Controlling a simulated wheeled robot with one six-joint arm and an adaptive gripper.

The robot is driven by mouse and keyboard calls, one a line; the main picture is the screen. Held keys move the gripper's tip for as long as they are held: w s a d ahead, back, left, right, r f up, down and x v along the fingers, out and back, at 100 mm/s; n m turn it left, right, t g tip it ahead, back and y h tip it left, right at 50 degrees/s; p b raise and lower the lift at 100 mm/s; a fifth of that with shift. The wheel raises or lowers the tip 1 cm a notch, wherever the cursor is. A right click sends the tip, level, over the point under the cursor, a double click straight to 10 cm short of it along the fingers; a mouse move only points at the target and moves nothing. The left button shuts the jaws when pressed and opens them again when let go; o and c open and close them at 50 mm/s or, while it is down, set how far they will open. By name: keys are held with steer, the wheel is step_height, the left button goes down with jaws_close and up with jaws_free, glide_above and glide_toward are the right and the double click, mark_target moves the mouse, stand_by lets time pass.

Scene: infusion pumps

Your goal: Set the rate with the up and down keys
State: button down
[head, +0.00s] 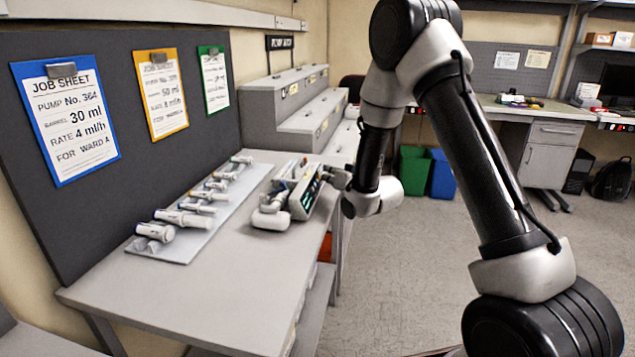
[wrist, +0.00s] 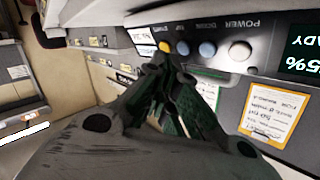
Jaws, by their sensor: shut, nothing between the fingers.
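The infusion pump (head: 305,193) stands on the bench, with a syringe-like part along its left side in the head view. My gripper (head: 341,178) is at its front panel. In the wrist view the panel is upside down. It has a yellow START key (wrist: 165,46), a blue UP key (wrist: 183,48), a blue-grey DOWN key (wrist: 207,49) and a white POWER key (wrist: 240,51). The display (wrist: 300,48) is cut off and shows "READY" and a percentage. My gripper (wrist: 178,68) is shut and empty, its tips close to the START and UP keys. I cannot tell whether they touch.
A blue-backed job sheet (head: 68,115) reads pump No. 364, 30 ml, rate 4 ml/h, ward A. A yellow-backed sheet (head: 161,92) and a green-backed sheet (head: 214,78) hang beside it. A tray (head: 178,247) of several syringes lies left of the pump. The front bench (head: 215,300) is clear.

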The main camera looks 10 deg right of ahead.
stand_by(0.7)
steer(key=shift+w+a+f, duration=0.15)
steer(key=shift+a+f, duration=0.05)
steer(key=shift+a, duration=0.15)
steer(key=shift+w+a+f, duration=0.1)
steer(key=shift+a, duration=0.2)
stand_by(0.5)
stand_by(0.3)
steer(key=shift+s+d+r, duration=0.25)
steer(key=shift+d+r, duration=0.05)
steer(key=shift+d, duration=0.35)
steer(key=shift+d, duration=0.1)
steer(key=shift+s+d+r, duration=0.3)
steer(key=shift+d+r, duration=0.05)
steer(key=shift+d, duration=0.3)
steer(key=shift+s+d+r, duration=0.25)
steer(key=shift+d+r, duration=0.1)
steer(key=shift+d, duration=0.35)
steer(key=shift+s+d+r, duration=0.3)
steer(key=shift+d+r, duration=0.05)
steer(key=shift+d, duration=0.3)
stand_by(0.4)
